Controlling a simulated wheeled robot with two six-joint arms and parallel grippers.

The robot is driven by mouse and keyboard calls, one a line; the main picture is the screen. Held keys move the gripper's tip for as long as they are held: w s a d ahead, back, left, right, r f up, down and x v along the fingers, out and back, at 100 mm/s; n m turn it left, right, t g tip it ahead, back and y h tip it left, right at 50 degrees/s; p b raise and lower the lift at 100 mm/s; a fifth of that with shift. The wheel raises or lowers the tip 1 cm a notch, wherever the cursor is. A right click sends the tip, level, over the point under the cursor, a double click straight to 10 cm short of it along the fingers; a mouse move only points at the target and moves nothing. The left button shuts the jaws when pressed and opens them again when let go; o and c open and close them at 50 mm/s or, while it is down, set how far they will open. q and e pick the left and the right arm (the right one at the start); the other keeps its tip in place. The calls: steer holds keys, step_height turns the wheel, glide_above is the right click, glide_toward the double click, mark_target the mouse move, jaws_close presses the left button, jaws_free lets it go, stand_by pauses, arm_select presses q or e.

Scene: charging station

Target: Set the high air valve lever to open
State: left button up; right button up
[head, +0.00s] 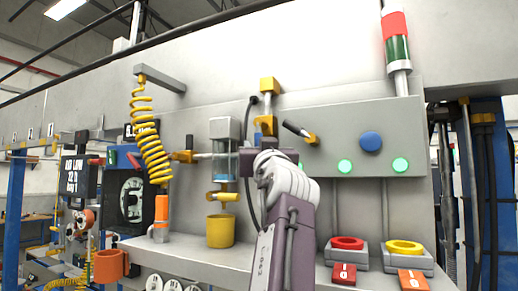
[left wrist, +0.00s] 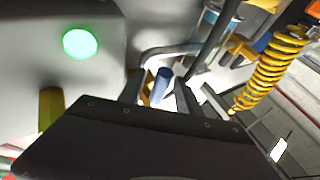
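A valve lever with a blue handle (left wrist: 162,86) and a yellow body shows in the left wrist view. In the head view its yellow part (head: 267,124) sits on a vertical pipe on the grey wall panel, and the lower part is hidden behind my gripper. No readable label marks it as the high air valve. My left gripper (left wrist: 158,88) is open, with its fingers on either side of the blue handle and gaps showing. In the head view my left gripper (head: 268,156) is in front of the panel, its fingertips mostly hidden. My right gripper is not in view.
A black-handled lever (head: 297,129) is just right of my gripper. A glass-bowled filter (head: 223,160) and a coiled yellow hose (head: 151,140) are to the left. A blue button (head: 371,141) and green lamps (head: 400,165) are to the right. A yellow cup (head: 220,232) stands on the ledge.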

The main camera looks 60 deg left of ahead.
arm_select(q)
steer(key=shift+d, duration=0.1)
steer(key=b+v, duration=0.5)
steer(key=v, duration=0.4)
stand_by(0.3)
